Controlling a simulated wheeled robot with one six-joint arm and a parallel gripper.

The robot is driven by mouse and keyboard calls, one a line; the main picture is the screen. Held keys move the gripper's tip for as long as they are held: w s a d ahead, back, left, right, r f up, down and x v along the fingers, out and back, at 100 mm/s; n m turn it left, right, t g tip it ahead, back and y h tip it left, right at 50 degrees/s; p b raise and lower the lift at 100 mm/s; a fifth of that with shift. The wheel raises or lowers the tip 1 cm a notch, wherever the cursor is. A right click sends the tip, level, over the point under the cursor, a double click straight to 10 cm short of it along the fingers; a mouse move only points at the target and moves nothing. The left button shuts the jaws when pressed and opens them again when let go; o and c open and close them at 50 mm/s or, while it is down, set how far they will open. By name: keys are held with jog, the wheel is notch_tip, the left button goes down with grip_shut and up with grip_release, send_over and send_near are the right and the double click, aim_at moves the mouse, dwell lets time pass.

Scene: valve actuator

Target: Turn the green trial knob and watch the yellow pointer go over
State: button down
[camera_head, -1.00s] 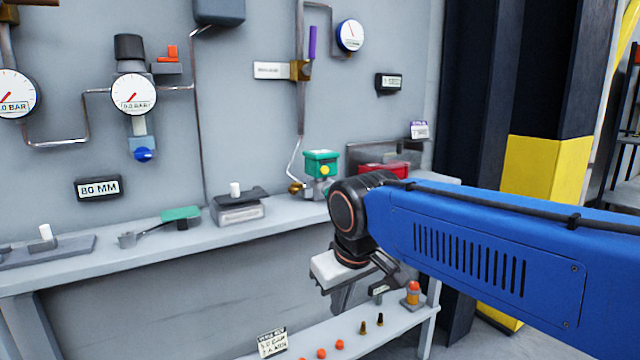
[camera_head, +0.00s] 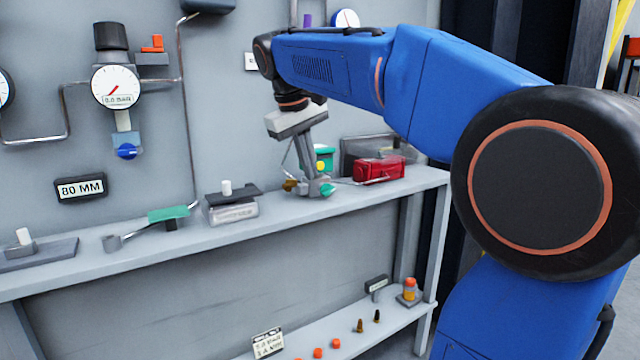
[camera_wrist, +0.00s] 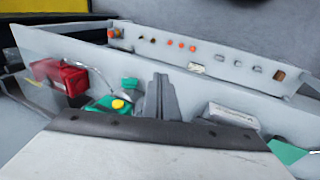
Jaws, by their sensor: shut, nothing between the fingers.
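The valve actuator has a green-topped housing (camera_head: 325,153), partly hidden behind my fingers on the work shelf. A yellow part (camera_head: 320,166) shows on its front, and in the wrist view it is a round yellow patch (camera_wrist: 117,104); which way a pointer on it faces I cannot tell. The green knob (camera_head: 327,189) is low in front of the housing; it also shows in the wrist view (camera_wrist: 130,83). My gripper (camera_head: 314,189) points down, shut and empty, its tips close beside the knob. In the wrist view the fingers (camera_wrist: 160,80) are right of the knob; contact is unclear.
A red box (camera_head: 380,168) stands right of the actuator. A grey block with a dark plate (camera_head: 232,207) and a green-handled lever (camera_head: 168,214) are to the left. A lower shelf (camera_head: 345,312) holds small orange and brass parts. A gauge (camera_head: 115,87) hangs on the wall.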

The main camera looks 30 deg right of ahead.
jog(key=g+h, duration=0.1)
send_near(325, 193)
jog(key=x, duration=0.6)
jog(key=shift+w+d+f, duration=0.1)
jog(key=shift+w+f, duration=0.05)
jog(key=shift+f, duration=0.05)
dwell(0.4)
